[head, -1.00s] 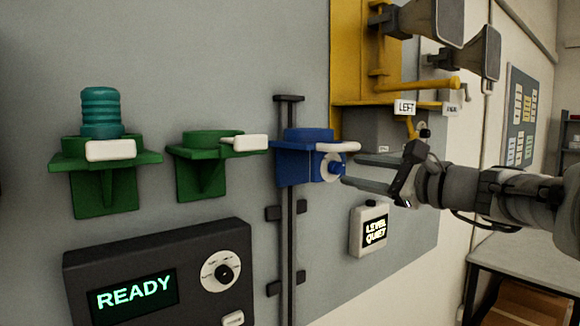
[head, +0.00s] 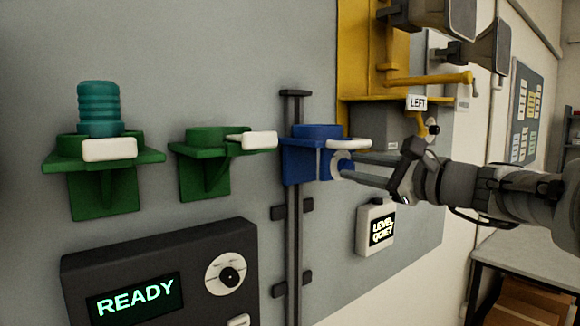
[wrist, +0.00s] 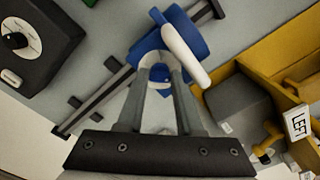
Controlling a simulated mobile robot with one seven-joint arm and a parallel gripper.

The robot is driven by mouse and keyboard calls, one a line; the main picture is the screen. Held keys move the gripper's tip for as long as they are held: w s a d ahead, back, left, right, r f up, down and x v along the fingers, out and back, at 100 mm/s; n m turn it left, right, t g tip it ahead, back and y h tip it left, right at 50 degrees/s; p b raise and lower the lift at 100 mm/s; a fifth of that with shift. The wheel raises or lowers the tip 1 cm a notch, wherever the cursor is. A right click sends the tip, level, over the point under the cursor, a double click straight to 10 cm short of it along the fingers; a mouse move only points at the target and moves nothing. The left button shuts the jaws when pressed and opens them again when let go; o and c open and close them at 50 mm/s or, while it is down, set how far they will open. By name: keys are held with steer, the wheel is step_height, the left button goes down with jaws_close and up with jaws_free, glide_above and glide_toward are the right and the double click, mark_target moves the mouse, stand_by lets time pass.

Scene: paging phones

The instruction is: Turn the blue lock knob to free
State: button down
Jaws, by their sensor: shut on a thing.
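The blue bracket (head: 303,162) sits on a dark vertical rail, with a blue ring on top and a white lever (head: 349,144) pointing right.
Two green brackets (head: 104,165) (head: 207,160) are to the left, one holding a teal ribbed cylinder (head: 99,105). A dark READY panel (head: 160,275) is below them. A LEVEL QUIET box (head: 377,228) hangs below my gripper. A yellow frame (head: 365,75) with a LEFT tag stands above.

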steer(key=shift+f+b, duration=0.15)
steer(key=shift+b, duration=0.35)
steer(key=shift+f+n+b, duration=0.15)
steer(key=shift+n+b, duration=8.85)
steer(key=shift+b, duration=0.7)
steer(key=c, duration=0.8)
jaws_free()
steer(key=shift+c, duration=0.2)
